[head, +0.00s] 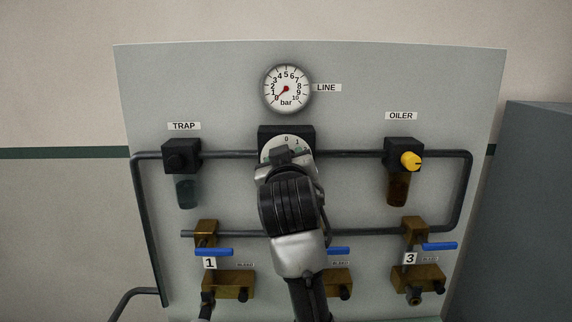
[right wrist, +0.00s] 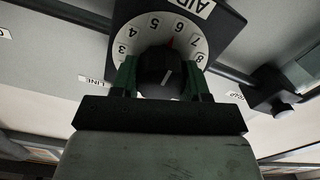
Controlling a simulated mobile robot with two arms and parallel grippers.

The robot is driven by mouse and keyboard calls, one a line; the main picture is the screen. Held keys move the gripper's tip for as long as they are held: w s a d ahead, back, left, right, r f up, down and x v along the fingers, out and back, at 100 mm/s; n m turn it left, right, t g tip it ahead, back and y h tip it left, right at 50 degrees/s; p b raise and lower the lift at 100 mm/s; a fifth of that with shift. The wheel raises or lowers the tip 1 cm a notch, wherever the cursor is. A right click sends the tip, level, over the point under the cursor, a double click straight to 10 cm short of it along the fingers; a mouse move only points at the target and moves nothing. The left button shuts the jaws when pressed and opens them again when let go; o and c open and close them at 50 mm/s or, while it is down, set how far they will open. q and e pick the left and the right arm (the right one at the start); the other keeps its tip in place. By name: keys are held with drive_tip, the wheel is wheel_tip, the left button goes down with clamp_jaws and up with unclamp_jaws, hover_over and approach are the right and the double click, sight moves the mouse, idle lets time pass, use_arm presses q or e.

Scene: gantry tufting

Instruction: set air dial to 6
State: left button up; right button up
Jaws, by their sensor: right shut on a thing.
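The air dial's white number plate (head: 272,147) sits on a black block in the middle of the panel, with 0 and 1 showing at its top. In the right wrist view the plate (right wrist: 128,45) appears upside down, with about 3 to 8 showing around a black knob (right wrist: 158,70). A red mark points towards the numbers near 6; the exact reading is too small to tell. My right gripper (head: 286,160) is on the dial; its fingers (right wrist: 160,80) are shut on the knob from both sides. My left gripper is not in view.
The LINE gauge (head: 287,88) above has its red needle near 0. The TRAP unit (head: 182,157) is left, the OILER (head: 402,155) with a yellow knob right. Blue-handled valves (head: 212,252) and dark pipes (head: 225,154) run below and beside the dial.

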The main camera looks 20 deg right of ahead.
drive_tip(key=shift+f, duration=0.2)
idle(0.4)
drive_tip(key=o, duration=0.9)
drive_tip(key=shift+r, duration=0.15)
